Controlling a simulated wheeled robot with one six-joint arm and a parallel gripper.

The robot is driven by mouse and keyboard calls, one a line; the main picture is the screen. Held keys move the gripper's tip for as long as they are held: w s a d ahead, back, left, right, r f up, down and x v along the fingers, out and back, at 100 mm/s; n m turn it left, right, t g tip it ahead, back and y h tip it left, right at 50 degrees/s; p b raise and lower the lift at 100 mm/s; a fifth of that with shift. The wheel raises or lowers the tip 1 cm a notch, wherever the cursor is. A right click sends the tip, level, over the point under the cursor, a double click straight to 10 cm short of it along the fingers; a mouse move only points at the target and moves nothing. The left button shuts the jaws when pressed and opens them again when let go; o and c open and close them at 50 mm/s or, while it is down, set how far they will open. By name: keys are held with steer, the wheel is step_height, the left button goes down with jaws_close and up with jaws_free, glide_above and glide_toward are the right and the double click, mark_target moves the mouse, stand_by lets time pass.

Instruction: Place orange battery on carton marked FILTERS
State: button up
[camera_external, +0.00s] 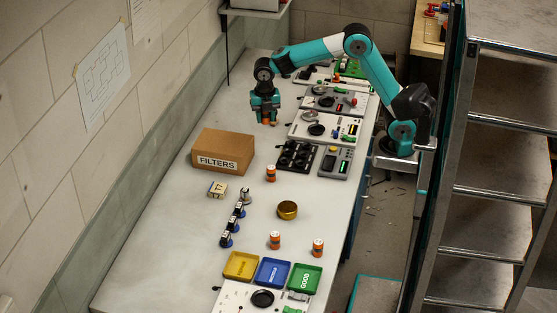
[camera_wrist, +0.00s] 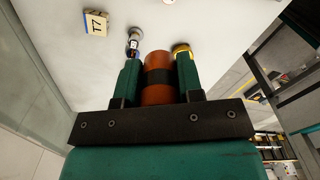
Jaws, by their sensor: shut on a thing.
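My gripper (camera_external: 265,117) is shut on an orange battery (camera_external: 267,122), held above the bench beyond the carton. In the wrist view the battery (camera_wrist: 158,78), orange with a dark band, sits between the two green fingers of my gripper (camera_wrist: 159,80). The brown carton marked FILTERS (camera_external: 219,161) stands on the bench near the wall, nearer the camera and left of my gripper. Its visible top is bare. The carton is not visible in the wrist view. Other orange batteries stand on the bench, one right of the carton (camera_external: 271,173) and two near the trays (camera_external: 274,240) (camera_external: 318,247).
Black fixture blocks (camera_external: 297,156) and panels (camera_external: 326,127) line the bench's right side. The bench beside the wall beyond the carton is clear.

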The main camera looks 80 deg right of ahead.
step_height(320, 180, up, 4)
steer(key=p, duration=0.2)
glide_above(238, 144)
step_height(238, 144, down, 20)
steer(key=p, duration=0.3)
steer(key=shift+p, duration=0.3)
steer(key=shift+f, duration=0.2)
steer(key=o, duration=1)
steer(key=shift+c, duration=0.2)
steer(key=shift+r, duration=0.15)
